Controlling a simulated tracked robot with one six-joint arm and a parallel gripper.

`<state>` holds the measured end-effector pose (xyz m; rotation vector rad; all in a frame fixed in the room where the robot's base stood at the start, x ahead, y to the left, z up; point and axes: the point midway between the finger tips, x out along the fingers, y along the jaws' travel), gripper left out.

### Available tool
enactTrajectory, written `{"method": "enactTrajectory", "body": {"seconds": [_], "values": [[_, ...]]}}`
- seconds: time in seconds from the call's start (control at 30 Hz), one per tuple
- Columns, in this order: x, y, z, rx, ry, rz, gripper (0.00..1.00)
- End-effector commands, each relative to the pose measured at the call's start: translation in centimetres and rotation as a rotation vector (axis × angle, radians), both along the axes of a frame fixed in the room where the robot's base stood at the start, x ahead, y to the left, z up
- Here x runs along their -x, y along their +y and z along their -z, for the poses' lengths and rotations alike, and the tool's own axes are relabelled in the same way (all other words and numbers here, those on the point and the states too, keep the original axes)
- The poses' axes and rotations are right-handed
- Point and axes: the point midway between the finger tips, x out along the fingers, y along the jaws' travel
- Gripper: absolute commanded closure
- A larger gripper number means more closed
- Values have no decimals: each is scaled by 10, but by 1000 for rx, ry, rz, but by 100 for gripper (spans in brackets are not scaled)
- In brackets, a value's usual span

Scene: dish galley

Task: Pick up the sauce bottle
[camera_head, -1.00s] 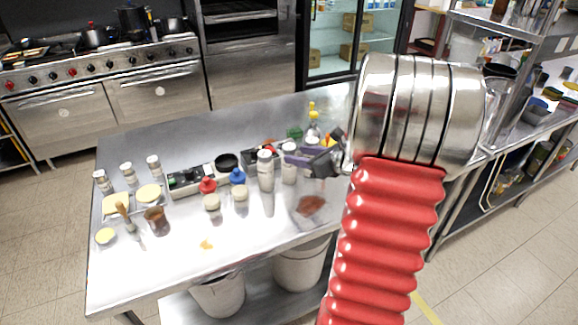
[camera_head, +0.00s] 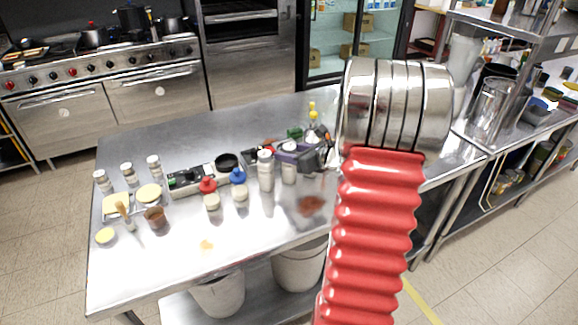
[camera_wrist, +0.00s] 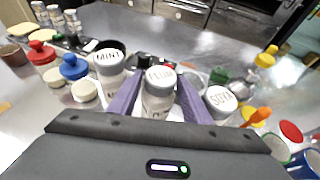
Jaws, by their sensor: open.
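Several pale bottles with white lettered caps stand on the steel table; I cannot tell which one the task means. In the wrist view, the middle bottle (camera_wrist: 158,103), its cap lettering seemingly "PLUM", stands upright between the purple fingers of my gripper (camera_wrist: 158,96). My gripper is open, and I cannot see contact with either finger. The MINT bottle (camera_wrist: 110,70) stands just left of the left finger, and the SOYA bottle (camera_wrist: 220,100) just right of the right finger. In the head view, my gripper (camera_head: 291,156) is at the bottles, partly covering the middle bottle (camera_head: 289,174).
Red-topped (camera_head: 208,185) and blue-topped (camera_head: 238,176) containers stand left of the bottles. A yellow-topped bottle (camera_head: 313,128) is behind my gripper. A brown-red patch (camera_head: 310,205) marks the table in front. The table's front left (camera_head: 180,265) is mostly clear.

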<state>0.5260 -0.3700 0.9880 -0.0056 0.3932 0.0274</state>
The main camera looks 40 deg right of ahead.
Motion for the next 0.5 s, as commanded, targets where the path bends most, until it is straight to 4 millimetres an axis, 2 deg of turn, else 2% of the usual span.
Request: {"method": "enactTrajectory", "body": {"seconds": [0.27, 0.5], "values": [[0, 0, 0, 0, 0, 0, 57], [0, 0, 0, 0, 0, 1, 73]]}}
